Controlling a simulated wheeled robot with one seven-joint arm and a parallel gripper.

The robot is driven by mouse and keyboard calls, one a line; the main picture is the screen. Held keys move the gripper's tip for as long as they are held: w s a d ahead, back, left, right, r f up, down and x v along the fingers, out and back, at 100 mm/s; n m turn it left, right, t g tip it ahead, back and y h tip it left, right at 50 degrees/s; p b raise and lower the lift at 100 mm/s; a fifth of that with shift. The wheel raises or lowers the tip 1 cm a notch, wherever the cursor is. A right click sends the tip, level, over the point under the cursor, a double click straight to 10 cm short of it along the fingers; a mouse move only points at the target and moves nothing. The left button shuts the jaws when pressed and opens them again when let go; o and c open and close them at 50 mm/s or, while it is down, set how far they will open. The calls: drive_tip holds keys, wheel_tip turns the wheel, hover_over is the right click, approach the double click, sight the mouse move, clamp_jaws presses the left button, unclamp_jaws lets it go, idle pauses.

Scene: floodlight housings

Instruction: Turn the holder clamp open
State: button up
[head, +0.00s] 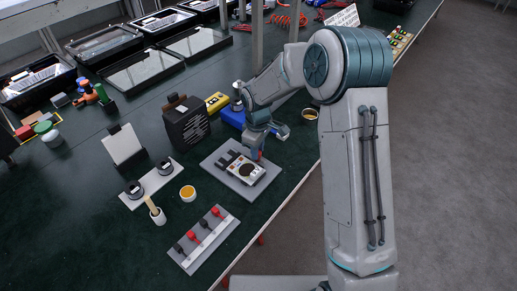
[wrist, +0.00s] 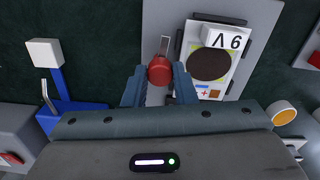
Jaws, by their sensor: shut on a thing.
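The holder (head: 245,169) is a white block with a dark round pad, fixed on a grey plate (head: 218,160). In the wrist view the holder (wrist: 233,72) carries a white piece marked "9 V", seen upside down, and small orange and blue marks. Beside it is the clamp's red knob (wrist: 160,70), with a metal strip (wrist: 164,45) sticking out beyond it. My gripper (wrist: 160,80) is shut on the red knob, one finger on each side. In the head view my gripper (head: 258,150) reaches down at the plate's far right edge. The clamp's lower part is hidden.
A black speaker-like box (head: 187,124) and a blue block (head: 232,116) stand behind the plate. The bench edge runs close on the right.

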drive_tip(key=shift+a+n, duration=0.15)
drive_tip(key=shift+n, duration=0.35)
drive_tip(key=o, duration=1)
drive_tip(key=shift+r, duration=0.1)
wheel_tip(320, 180, up, 14)
drive_tip(key=shift+f, duration=0.15)
